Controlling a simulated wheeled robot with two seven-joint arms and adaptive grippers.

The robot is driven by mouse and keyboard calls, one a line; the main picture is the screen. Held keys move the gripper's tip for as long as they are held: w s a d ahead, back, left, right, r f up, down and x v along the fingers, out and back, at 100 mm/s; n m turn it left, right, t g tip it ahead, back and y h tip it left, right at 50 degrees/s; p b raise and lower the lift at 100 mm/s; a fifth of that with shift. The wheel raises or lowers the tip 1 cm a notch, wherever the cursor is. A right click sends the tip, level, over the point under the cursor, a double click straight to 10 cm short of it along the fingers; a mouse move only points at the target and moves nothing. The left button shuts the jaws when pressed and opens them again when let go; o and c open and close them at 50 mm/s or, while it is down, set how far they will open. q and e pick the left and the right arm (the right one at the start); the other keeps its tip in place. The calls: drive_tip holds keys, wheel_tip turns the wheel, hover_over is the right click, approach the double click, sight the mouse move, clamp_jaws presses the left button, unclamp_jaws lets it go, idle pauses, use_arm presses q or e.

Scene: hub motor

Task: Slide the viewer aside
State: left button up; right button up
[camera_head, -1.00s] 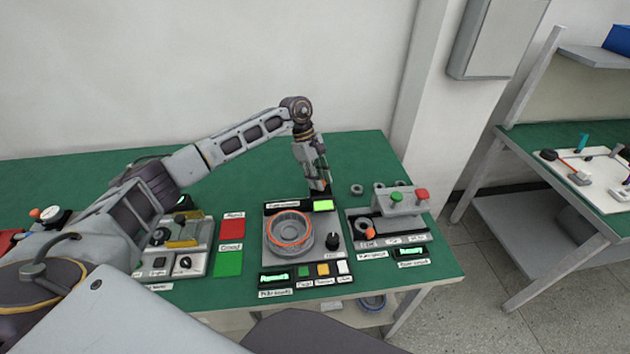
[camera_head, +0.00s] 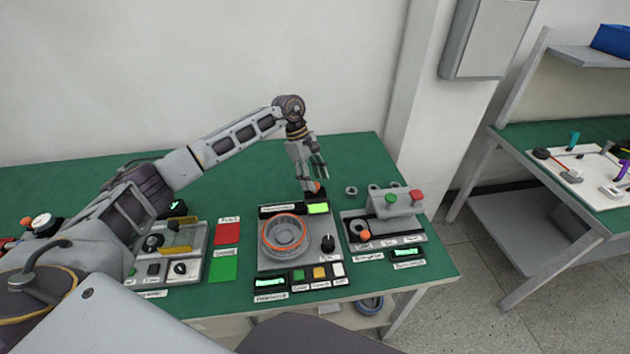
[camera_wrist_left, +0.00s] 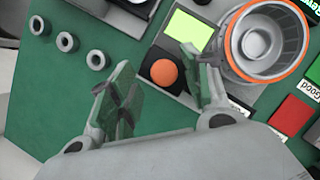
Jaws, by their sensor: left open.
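A round grey cup with an orange rim (camera_head: 284,236) sits on the grey middle station; it also shows in the left wrist view (camera_wrist_left: 266,40). I cannot tell for sure which part is the viewer. An orange knob on a black base (camera_wrist_left: 164,73) stands at the station's back edge, beside a lit green screen (camera_head: 318,208). My left gripper (camera_head: 317,180) is open and empty above the back of this station. In the left wrist view its fingers (camera_wrist_left: 157,60) stand apart on either side of the knob, with no contact visible. My right gripper is out of view.
A red pad (camera_head: 228,232) and a green pad (camera_head: 223,270) lie left of the station. A grey fixture (camera_head: 398,205) with green and red buttons stands to the right. Several small rings (camera_wrist_left: 67,42) lie behind. The green table (camera_head: 245,190) is clear at the back.

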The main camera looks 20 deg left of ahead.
use_arm(q)
drive_tip(key=v, duration=1)
drive_tip(key=shift+r, duration=0.4)
